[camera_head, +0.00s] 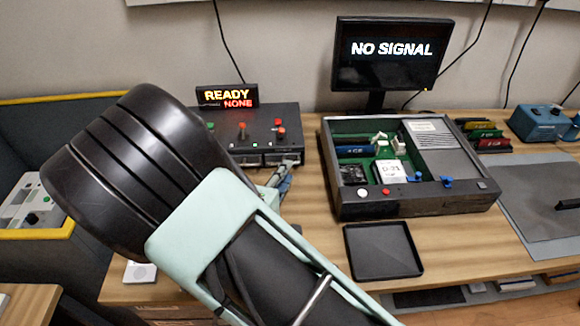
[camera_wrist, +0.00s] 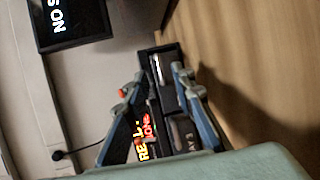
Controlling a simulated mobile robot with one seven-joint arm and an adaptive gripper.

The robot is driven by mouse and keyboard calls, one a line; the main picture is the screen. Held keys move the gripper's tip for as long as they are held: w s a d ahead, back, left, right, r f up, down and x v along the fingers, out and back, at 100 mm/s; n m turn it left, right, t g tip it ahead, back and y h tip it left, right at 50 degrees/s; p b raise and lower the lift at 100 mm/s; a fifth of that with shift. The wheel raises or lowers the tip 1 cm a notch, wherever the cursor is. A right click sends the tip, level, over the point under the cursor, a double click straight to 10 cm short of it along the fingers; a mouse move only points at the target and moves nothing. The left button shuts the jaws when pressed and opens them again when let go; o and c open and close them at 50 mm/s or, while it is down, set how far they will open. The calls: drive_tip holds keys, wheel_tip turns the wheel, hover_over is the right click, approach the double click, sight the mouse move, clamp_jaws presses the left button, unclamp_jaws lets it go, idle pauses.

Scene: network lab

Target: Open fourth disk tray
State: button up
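The dark disk tray unit (camera_head: 262,122) stands at the back of the bench, with red and green knobs on top. Behind it a display (camera_head: 227,96) reads READY and NONE. Tray fronts (camera_head: 249,160) line its near face; my arm hides the left ones. My gripper (camera_head: 286,172) is at the right end of that face. In the wrist view, turned sideways, my gripper (camera_wrist: 160,78) has its two fingers apart, with the unit's dark front (camera_wrist: 168,92) and a pale handle (camera_wrist: 156,68) showing between them. I cannot tell whether the fingers touch the handle.
An open computer case (camera_head: 415,209) stands right of the unit, with a black empty tray (camera_head: 383,251) in front. A NO SIGNAL monitor (camera_head: 388,54) stands behind. A grey mat (camera_head: 540,200) lies at the right. Bare wood (camera_head: 315,225) lies between my arm and the case.

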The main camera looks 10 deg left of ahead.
drive_tip(key=shift+x, duration=1.8)
clamp_jaws()
